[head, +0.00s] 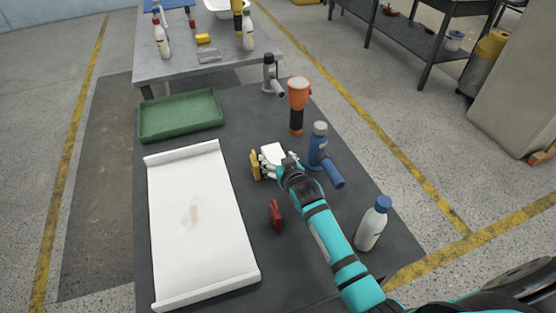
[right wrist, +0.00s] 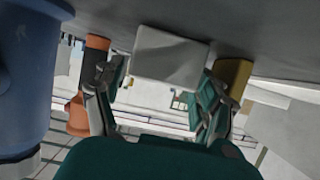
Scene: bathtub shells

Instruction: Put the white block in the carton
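The white block (head: 273,151) lies on the dark table, right of the long white panel. In the right wrist view the white block (right wrist: 172,56) is ahead, at and between the fingertips. My right gripper (head: 272,165) reaches it from the near side. In the wrist view the fingers of my right gripper (right wrist: 160,85) are spread, with a small gap on the left of the block; on the right I cannot tell whether a finger touches it. I see nothing that I can clearly identify as a carton. My left gripper is not in view.
A yellow block (head: 255,164) stands close left of the right gripper. A blue tool (head: 319,145) and an orange-and-black one (head: 297,105) stand to the right. A red item (head: 276,215), white bottle (head: 372,225), green tray (head: 180,116) and white panel (head: 195,220) share the table.

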